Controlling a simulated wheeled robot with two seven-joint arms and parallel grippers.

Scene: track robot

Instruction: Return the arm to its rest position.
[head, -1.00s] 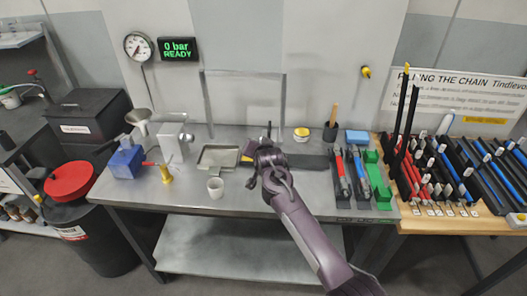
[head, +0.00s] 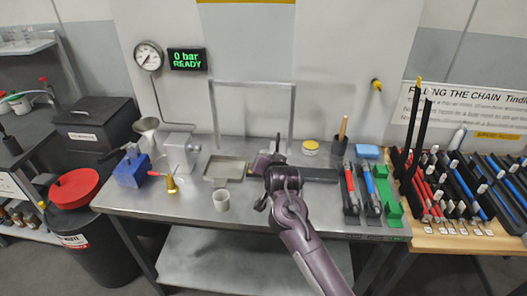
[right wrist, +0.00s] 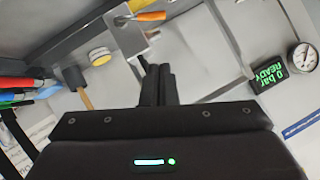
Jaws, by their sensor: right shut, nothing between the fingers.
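My right arm enters the head view from the bottom and reaches over the steel workbench (head: 270,222). Its gripper (head: 270,158) is near the middle of the bench, partly hidden by my own wrist. In the right wrist view the two dark fingers (right wrist: 158,84) are together with nothing between them. My left arm and gripper are not in view.
A black holder (head: 339,149) and racks of red and blue tools (head: 361,188) stand right. The bench's front middle is clear.

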